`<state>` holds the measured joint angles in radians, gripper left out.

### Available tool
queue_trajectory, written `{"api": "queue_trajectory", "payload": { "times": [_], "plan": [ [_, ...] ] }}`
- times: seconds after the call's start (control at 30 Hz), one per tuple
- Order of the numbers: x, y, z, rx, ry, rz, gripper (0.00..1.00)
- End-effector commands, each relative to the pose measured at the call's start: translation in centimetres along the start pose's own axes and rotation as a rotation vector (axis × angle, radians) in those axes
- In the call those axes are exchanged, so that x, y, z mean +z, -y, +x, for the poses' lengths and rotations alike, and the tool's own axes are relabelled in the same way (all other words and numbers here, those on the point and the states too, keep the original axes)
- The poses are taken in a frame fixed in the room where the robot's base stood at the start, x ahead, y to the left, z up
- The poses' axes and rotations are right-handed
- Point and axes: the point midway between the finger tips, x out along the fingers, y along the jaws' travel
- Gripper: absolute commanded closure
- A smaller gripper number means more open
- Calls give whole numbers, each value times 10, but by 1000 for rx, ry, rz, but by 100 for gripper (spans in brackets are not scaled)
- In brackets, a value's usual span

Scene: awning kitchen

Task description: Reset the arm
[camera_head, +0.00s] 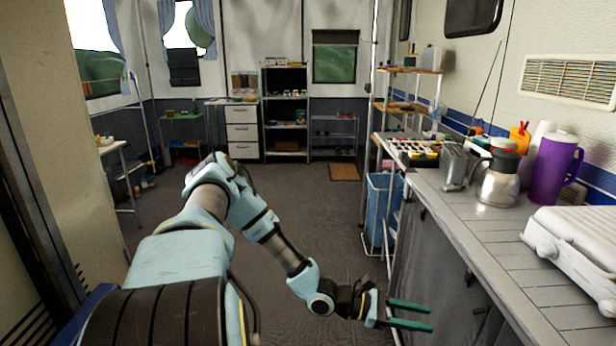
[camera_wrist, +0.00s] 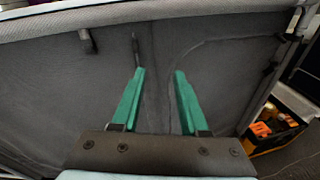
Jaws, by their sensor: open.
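My arm reaches forward and to the right over the floor in the head view, bent at the elbow. My gripper (camera_head: 410,314) is at its end, with two green fingers pointing right toward the front of the counter (camera_head: 470,225), below the worktop. The fingers are apart and nothing is between them. In the wrist view the open green fingers of my gripper (camera_wrist: 158,90) point at a dark grey panel under a pale edge. I cannot tell whether the fingertips touch the panel.
On the counter stand a steel jug (camera_head: 500,180), a purple pitcher (camera_head: 555,170) and a white case (camera_head: 575,245). A blue bin (camera_head: 382,205) stands beyond the counter's end. An orange-filled box (camera_wrist: 272,128) shows in the wrist view. The middle floor (camera_head: 300,205) is clear.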

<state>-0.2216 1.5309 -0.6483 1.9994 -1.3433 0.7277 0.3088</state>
Motion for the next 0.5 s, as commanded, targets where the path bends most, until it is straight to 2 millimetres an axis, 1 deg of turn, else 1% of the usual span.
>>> {"api": "queue_trajectory", "payload": {
  "times": [0.03, 0.17, 0.2, 0.27, 0.37, 0.5],
  "plan": [
    [5, 6, -11, -66, -45, 62, 56],
    [12, 26, -43, -233, -158, 205, 56],
    [14, 31, -54, -281, -193, 247, 56],
    [18, 37, -72, -352, -249, 308, 56],
    [25, 44, -104, -463, -343, 407, 56],
    [38, 48, -150, -603, -481, 538, 56]
  ]
}}
